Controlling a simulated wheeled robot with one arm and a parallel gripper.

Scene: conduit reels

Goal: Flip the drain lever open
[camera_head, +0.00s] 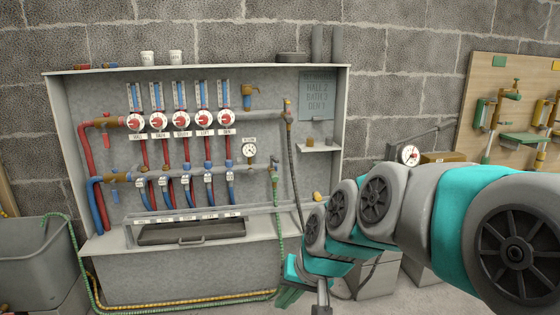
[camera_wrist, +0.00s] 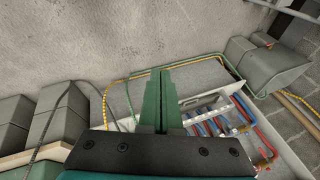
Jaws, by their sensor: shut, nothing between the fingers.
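A wall cabinet (camera_head: 60,130) holds a pipe manifold with red and blue pipes. At the right end of the lower manifold a small valve fitting (camera_head: 274,168) has a green hose hanging from it. Another fitting (camera_head: 288,105) at the right end of the upper manifold has a grey hose. Which one carries the drain lever, and its position, is too small to tell. My gripper (camera_head: 287,298) is low in front of the cabinet's right end, apart from both fittings. In the wrist view its green fingers (camera_wrist: 159,80) are together and empty, with the manifold behind to the right.
A grey bin (camera_head: 35,265) stands at the left. Green and yellow hoses (camera_head: 180,305) run along the floor. A tool board (camera_head: 480,90) and a dial gauge (camera_head: 409,155) are at the right.

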